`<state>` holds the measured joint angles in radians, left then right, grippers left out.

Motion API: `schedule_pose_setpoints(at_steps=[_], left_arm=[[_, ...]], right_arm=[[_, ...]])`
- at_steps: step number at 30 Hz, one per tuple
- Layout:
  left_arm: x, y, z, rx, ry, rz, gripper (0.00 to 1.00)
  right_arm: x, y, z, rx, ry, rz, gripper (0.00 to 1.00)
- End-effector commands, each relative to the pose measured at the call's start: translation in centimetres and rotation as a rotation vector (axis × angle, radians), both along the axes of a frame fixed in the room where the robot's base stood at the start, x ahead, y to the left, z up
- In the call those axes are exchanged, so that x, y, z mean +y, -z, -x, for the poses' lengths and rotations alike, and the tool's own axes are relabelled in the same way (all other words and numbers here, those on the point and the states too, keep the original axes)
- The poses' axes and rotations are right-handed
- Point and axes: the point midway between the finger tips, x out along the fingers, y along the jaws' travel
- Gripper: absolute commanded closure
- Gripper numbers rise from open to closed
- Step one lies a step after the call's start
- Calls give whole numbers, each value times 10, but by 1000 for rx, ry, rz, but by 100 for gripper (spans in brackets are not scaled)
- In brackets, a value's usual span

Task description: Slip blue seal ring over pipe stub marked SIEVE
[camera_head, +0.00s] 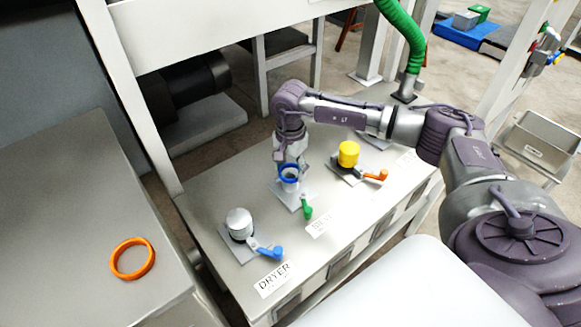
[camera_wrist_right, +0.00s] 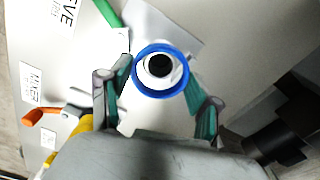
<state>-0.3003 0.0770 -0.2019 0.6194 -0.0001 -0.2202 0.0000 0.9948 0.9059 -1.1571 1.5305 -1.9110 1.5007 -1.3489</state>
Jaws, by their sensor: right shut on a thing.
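The blue seal ring (camera_head: 289,181) is at the top of the pale pipe stub (camera_head: 291,188) with the green handle, in the middle of the bench. In the right wrist view the ring (camera_wrist_right: 137,72) encircles the stub's round opening (camera_wrist_right: 159,66). Whether it is around the stub or just above its rim, I cannot tell. The stub's label (camera_head: 319,224) is blurred in the head view; the wrist view shows a label ending in "VE" (camera_wrist_right: 67,14). My right gripper (camera_head: 290,168) points down and is shut on the ring, with a finger on each side. My left gripper is out of view.
On the bench (camera_head: 222,183), a stub with a blue handle (camera_head: 239,223) by the DRYER label stands to the left. A yellow-capped stub (camera_head: 348,153) with an orange handle stands to the right. An orange ring (camera_head: 132,259) lies on the grey surface at left. A green hose (camera_head: 404,35) hangs behind.

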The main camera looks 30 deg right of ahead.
Motion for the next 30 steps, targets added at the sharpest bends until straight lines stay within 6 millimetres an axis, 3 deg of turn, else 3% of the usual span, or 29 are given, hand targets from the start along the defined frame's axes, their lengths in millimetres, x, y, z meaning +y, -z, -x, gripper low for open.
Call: schedule_pose_setpoints(at_steps=[30], left_arm=[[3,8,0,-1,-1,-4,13]], right_arm=[[0,5,0,0,0,0,61]])
